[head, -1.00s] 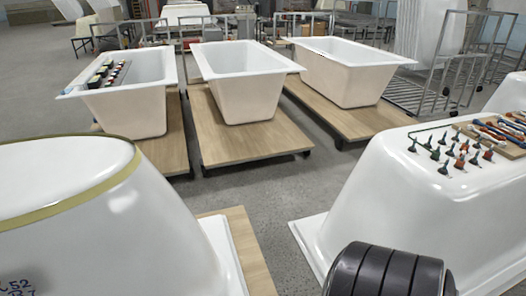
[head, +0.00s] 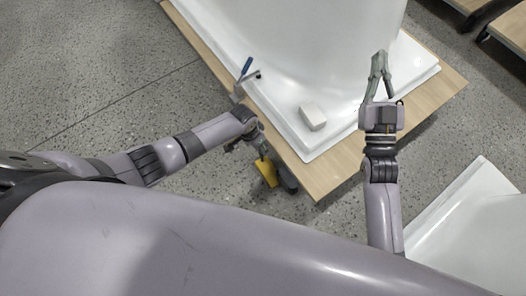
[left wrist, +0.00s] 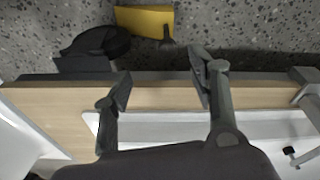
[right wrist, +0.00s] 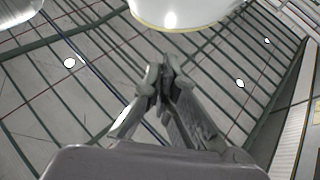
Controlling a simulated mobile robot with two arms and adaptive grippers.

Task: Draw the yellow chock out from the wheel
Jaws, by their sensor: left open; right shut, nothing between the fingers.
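The yellow chock (head: 267,171) lies on the floor by the dark wheel (head: 286,179) under the corner of a wooden dolly. In the left wrist view the chock (left wrist: 146,19) is at the top, right beside the wheel (left wrist: 98,42); a small dark part stands at its lower right. My left gripper (head: 258,141) is next to the dolly's edge, near the chock; its fingers (left wrist: 162,80) are apart and empty, with the board edge behind them and the chock beyond. My right gripper (head: 380,62) is shut and empty above the white shell; its fingertips meet in the right wrist view (right wrist: 160,68).
The wooden dolly (head: 325,178) carries a large white shell (head: 290,35). Another white shell (head: 465,225) is at lower right. Grey floor (head: 70,85) is open at left.

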